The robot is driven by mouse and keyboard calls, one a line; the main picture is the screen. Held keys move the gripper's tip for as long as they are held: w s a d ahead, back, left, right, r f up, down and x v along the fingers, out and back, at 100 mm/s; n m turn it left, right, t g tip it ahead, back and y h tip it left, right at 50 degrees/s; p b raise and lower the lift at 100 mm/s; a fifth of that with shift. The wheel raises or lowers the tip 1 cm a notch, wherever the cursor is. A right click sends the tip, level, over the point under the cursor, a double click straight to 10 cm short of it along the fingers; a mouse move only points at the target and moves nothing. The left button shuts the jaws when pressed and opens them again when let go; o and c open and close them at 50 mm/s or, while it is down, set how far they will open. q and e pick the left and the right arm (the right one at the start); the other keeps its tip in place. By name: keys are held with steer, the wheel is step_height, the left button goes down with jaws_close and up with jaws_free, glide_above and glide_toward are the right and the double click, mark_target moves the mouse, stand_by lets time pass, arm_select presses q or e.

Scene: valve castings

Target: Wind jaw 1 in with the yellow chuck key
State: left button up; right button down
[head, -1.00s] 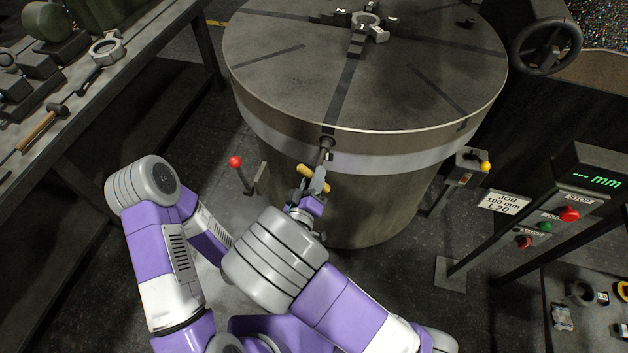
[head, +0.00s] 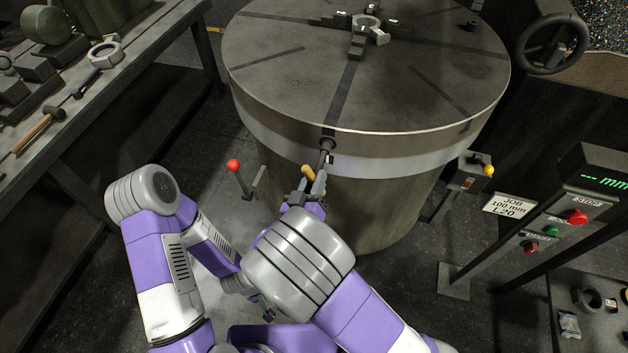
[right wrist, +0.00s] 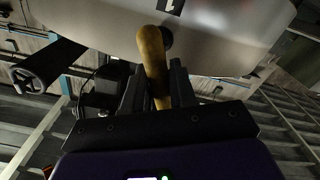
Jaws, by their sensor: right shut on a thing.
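The yellow chuck key (head: 308,171) stands at the front side of the round chuck (head: 270,70). Its dark shank (head: 325,153) reaches the socket in the chuck's rim; how deep it sits I cannot tell. My right gripper (head: 313,185) is shut on the yellow handle. In the right wrist view the handle (right wrist: 151,50) stands up between the fingers (right wrist: 158,92), under a plate marked 1 (right wrist: 171,5). Jaw 1 (head: 358,45) is the front jaw on the chuck's top, close to a pale metal ring (head: 367,22).
A red-knobbed lever (head: 234,167) stands left of the chuck, a yellow-knobbed one (head: 488,170) right of it. The button stand (head: 550,228) and job sign (head: 508,205) are at right. A bench (head: 90,92) with tools lies at left.

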steer(key=shift+r+n+p, duration=0.1)
steer(key=shift+n+p, duration=0.5)
steer(key=shift+p, duration=0.2)
stand_by(0.4)
steer(key=shift+f+m+b, duration=0.25)
steer(key=shift+m+b, duration=0.7)
steer(key=shift+m, duration=0.05)
steer(key=shift+m+b, duration=0.55)
steer(key=shift+m, duration=0.15)
steer(key=shift+r, duration=0.15)
